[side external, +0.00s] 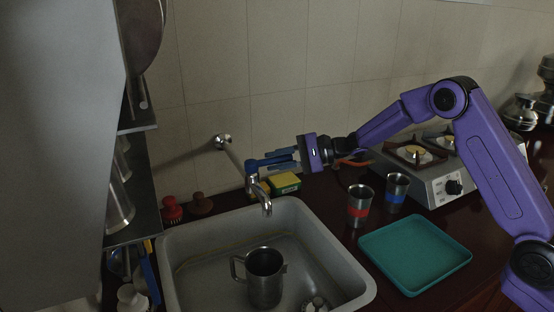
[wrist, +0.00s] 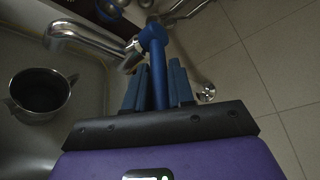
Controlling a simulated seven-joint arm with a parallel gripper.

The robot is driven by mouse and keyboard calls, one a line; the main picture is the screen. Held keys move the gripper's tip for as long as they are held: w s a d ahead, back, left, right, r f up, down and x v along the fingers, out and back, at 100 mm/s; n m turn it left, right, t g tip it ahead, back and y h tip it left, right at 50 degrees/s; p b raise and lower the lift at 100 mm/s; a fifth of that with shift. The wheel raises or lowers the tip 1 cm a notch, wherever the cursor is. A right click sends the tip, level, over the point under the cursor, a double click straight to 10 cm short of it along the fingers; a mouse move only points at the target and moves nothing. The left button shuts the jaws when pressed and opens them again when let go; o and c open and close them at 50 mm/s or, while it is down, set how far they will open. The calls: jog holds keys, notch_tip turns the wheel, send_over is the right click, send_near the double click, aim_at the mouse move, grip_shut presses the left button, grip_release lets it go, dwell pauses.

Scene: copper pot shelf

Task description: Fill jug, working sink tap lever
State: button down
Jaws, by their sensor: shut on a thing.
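The metal jug (side external: 264,280) stands upright in the sink basin (side external: 335,255), below the end of the tap spout (side external: 266,204); its open top shows in the wrist view (wrist: 38,92). No water stream is visible. The tap's blue lever (wrist: 156,62) rises from the tap body and runs between my gripper's two blue fingers. My gripper (wrist: 155,88) is shut on this lever, and the wrist view shows the lever's rounded end beyond the fingers. In the side external view, my gripper (side external: 281,157) reaches the lever (side external: 256,164) from the right, above the sink's back edge.
A yellow-green sponge (side external: 284,183) lies behind the sink. Two metal cups, one red-banded (side external: 358,210) and one blue-banded (side external: 396,190), stand right of the sink by a teal tray (side external: 415,252). A two-burner stove (side external: 432,178) sits behind. A shelf (side external: 138,220) borders the left.

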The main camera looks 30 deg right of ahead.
jog(key=shift+s+a+m+t+h, duration=0.1)
jog(key=shift+s+m+t+h, duration=0.4)
jog(key=shift+m+t, duration=0.3)
jog(key=shift+s+a+m+t+h, duration=0.1)
jog(key=shift+s+m+t+h, duration=0.35)
jog(key=shift+m+t, duration=0.35)
jog(key=shift+w, duration=0.1)
jog(key=c, duration=1.1)
grip_release()
jog(key=shift+o, duration=0.2)
jog(key=shift+d, duration=0.1)
jog(key=v, duration=1.7)
jog(key=shift+s, duration=0.3)
jog(key=shift+r, duration=0.1)
